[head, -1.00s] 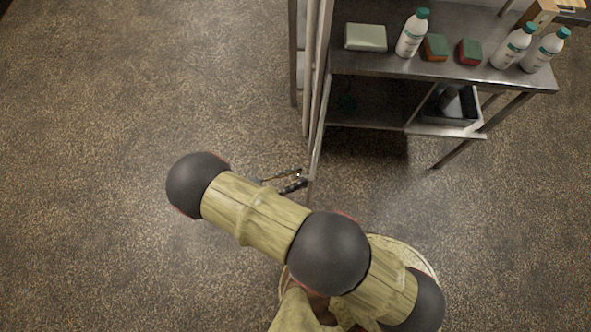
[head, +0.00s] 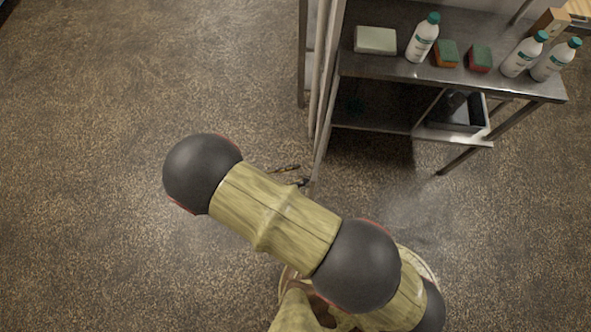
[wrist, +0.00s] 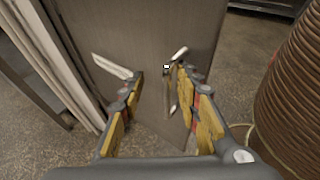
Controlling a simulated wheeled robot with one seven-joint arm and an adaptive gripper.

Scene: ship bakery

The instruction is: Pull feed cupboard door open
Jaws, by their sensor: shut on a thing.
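The cupboard door is a flat dark grey panel (wrist: 150,25) filling the upper middle of the wrist view. A slim metal handle (wrist: 171,97) stands out from it, between my fingers. My gripper (wrist: 160,76) has its yellow-padded fingers on either side of the handle and is shut on it, nearer the right finger in the picture. In the head view, my gripper (head: 291,175) is mostly hidden behind my arm, with only dark fingertips showing beside the lower end of a thin upright panel. How far the door stands open cannot be told.
A steel shelf unit (head: 450,82) stands at upper right, bearing a pale green block (head: 376,40), white bottles (head: 423,37) and sponges (head: 446,53). A grey bin (head: 458,112) sits on its lower shelf. The speckled floor (head: 90,130) at left is clear.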

